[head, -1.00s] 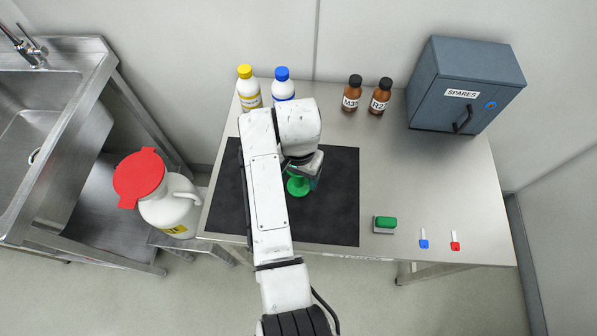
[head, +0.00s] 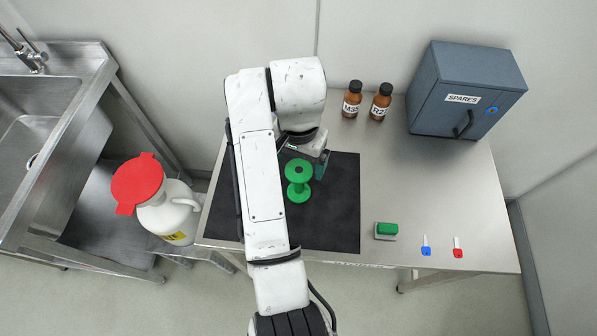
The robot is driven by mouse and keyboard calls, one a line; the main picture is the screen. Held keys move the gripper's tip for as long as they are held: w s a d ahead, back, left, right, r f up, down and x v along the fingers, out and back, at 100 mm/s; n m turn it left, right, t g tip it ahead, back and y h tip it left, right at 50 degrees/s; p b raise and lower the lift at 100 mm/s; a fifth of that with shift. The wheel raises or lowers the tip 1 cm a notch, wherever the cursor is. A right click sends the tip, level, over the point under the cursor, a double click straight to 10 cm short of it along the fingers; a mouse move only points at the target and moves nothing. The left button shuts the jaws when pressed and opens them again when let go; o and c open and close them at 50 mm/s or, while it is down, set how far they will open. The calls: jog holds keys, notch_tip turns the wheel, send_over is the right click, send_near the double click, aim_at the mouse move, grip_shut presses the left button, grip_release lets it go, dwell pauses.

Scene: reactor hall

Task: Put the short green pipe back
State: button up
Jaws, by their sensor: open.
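The short green pipe (head: 298,187), a spool shape with a round flange at each end, stands upright on the black mat (head: 335,215). Its top flange and its hole face the camera. My gripper (head: 306,156) is open, just behind and above the pipe, with one dark finger showing to the right of the top flange. The other finger is partly hidden by my wrist. I see no hold on the pipe, and I cannot tell whether a finger touches it.
Two brown bottles (head: 352,100) (head: 380,102) and a grey SPARES cabinet (head: 435,105) stand at the back. A green block on a grey base (head: 386,230), a blue tag (head: 426,250) and a red tag (head: 457,252) lie front right. A red-lidded white jug (head: 165,215) is at the left.

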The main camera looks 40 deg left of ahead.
jog(key=shift+r+p, duration=1.05)
jog(key=shift+r, duration=0.5)
